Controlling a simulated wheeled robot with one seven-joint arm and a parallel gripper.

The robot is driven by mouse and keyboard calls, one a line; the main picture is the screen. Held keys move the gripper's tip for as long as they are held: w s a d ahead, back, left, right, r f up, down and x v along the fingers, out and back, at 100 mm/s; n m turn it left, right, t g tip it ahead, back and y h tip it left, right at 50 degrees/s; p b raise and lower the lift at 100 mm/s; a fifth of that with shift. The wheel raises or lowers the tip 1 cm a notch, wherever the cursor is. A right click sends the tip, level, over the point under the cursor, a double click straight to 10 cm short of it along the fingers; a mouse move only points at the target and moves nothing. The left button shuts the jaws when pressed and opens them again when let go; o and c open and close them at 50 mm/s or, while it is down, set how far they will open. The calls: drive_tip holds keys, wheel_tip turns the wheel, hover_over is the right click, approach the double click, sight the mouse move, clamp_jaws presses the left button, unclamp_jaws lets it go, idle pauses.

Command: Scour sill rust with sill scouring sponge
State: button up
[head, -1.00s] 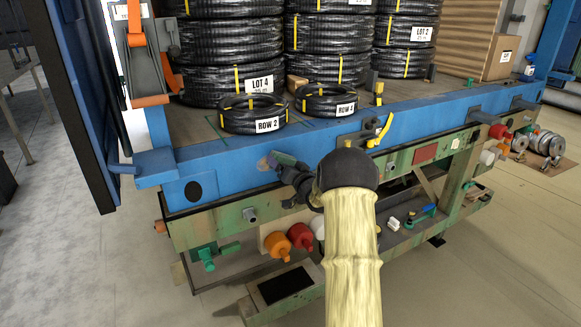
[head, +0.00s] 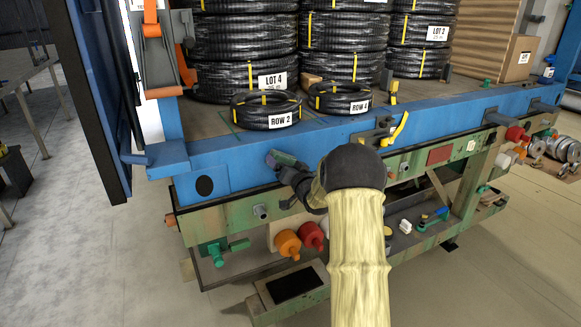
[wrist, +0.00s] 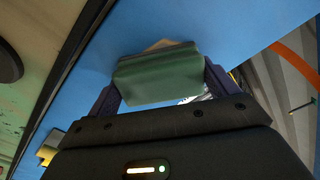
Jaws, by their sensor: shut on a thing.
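The sill is the blue beam (head: 235,160) along the front edge of the loaded bed; it also fills much of the wrist view (wrist: 235,25). My gripper (head: 288,166) is at its front face, right of the dark oval. It is shut on the green sponge (head: 283,157), which sits between both fingers in the wrist view (wrist: 157,77). The sponge is against or very close to the sill; I cannot tell contact for certain. A small pale tan edge shows behind the sponge in the wrist view; I cannot tell whether it is rust or sponge. No rust patch is clearly visible now.
Small hose coils labelled ROW 2 (head: 266,110) and ROW 4 (head: 340,98) lie on the bed above the sill, before tall hose stacks. A yellow-handled latch (head: 395,130) is to the right. Orange and red caps (head: 288,243) protrude below. Open floor lies left.

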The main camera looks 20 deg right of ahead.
drive_tip(key=shift+a, duration=0.85)
drive_tip(key=shift+b, duration=0.3)
drive_tip(key=shift+a+b, duration=1.2)
drive_tip(key=shift+a, duration=1.15)
drive_tip(key=shift+s, duration=0.15)
drive_tip(key=s+b, duration=0.2)
drive_tip(key=s, duration=0.5)
drive_tip(key=shift+d+b, duration=0.15)
drive_tip(key=shift+b, duration=0.25)
drive_tip(key=shift+w, duration=0.1)
